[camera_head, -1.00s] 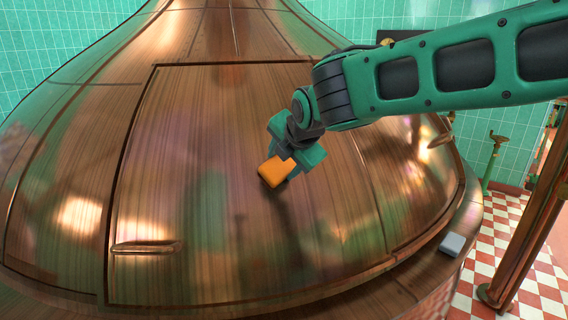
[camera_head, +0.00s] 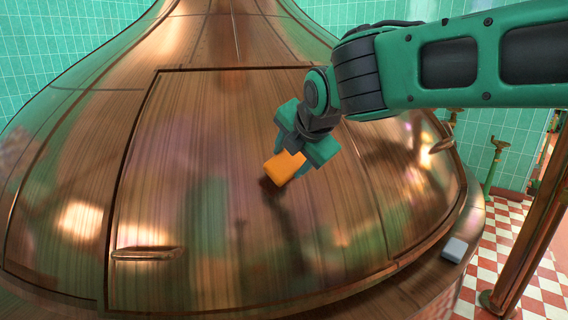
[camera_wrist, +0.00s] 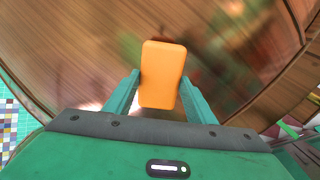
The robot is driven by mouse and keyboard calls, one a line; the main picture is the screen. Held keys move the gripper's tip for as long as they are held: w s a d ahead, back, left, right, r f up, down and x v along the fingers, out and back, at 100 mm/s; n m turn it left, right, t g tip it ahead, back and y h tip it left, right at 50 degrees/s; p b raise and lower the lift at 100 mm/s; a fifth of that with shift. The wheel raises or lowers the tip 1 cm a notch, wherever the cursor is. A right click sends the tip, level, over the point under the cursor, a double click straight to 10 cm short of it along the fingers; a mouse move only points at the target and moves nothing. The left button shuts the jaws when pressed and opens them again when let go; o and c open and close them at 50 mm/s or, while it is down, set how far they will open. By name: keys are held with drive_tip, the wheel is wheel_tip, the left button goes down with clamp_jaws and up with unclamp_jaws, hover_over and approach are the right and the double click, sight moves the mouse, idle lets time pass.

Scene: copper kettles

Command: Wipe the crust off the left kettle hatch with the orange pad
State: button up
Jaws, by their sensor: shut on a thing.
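The orange pad (camera_head: 284,167) is held in my gripper (camera_head: 293,161), in front of the upper middle of the copper hatch (camera_head: 165,180). The hatch is a large framed panel on the kettle's sloping dome, with a handle (camera_head: 146,253) at its lower left. In the wrist view, the pad (camera_wrist: 161,75) sits between the two green fingers of my gripper (camera_wrist: 160,88). A dark patch lies just below the pad; I cannot tell whether the pad touches the copper. Streaks and blurred reflections cover the hatch, and I cannot make out crust for certain.
A grey block (camera_head: 455,249) lies on the kettle's lower rim at the right. Another handle (camera_head: 442,146) sticks out on the dome's right side. A copper post (camera_head: 522,250) stands on the red and white floor. A green pipe with a brass valve (camera_head: 498,143) stands by the tiled wall.

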drive_tip(key=shift+r, duration=0.1)
drive_tip(key=shift+v, duration=1.5)
